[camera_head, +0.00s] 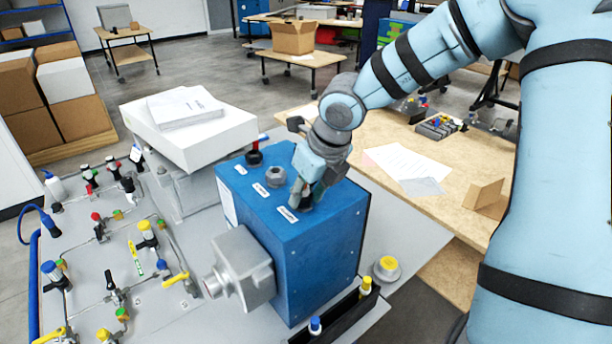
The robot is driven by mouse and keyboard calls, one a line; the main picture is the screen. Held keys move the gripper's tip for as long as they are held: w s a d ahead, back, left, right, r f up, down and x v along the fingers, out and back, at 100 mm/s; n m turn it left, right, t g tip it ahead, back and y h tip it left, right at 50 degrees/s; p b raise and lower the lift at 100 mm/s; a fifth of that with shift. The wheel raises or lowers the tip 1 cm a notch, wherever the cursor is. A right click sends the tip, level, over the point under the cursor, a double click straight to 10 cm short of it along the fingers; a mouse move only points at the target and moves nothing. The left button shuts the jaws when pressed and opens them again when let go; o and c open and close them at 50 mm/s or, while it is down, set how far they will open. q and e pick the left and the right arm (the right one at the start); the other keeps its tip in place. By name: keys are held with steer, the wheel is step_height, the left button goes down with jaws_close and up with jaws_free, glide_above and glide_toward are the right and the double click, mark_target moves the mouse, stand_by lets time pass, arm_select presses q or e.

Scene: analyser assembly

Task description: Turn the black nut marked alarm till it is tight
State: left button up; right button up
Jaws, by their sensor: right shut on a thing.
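The blue analyser box (315,255) stands on the grey panel, with a row of fittings on its top. My right gripper (305,196) reaches down from the upper right onto the front fitting of that row. It is shut on the black nut (306,204), which is mostly hidden by the fingers; only a dark bit shows. A small white label (287,214) lies beside it, its print too small to read. Behind it are a grey fitting (276,176) and a dark fitting with a red top (254,154). My left gripper is not in view.
A grey housing (241,266) sticks out of the box's front left side. Valves and fittings crowd the grey panel (190,318) at left. A white box (188,138) with papers stands behind. A wooden table (400,150) with sheets lies behind to the right.

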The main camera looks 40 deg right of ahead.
steer(key=shift+w+r, duration=0.2)
steer(key=o, duration=1.2)
steer(key=shift+c, duration=0.2)
steer(key=shift+s, duration=0.1)
steer(key=v, duration=0.7)
steer(key=shift+r, duration=0.15)
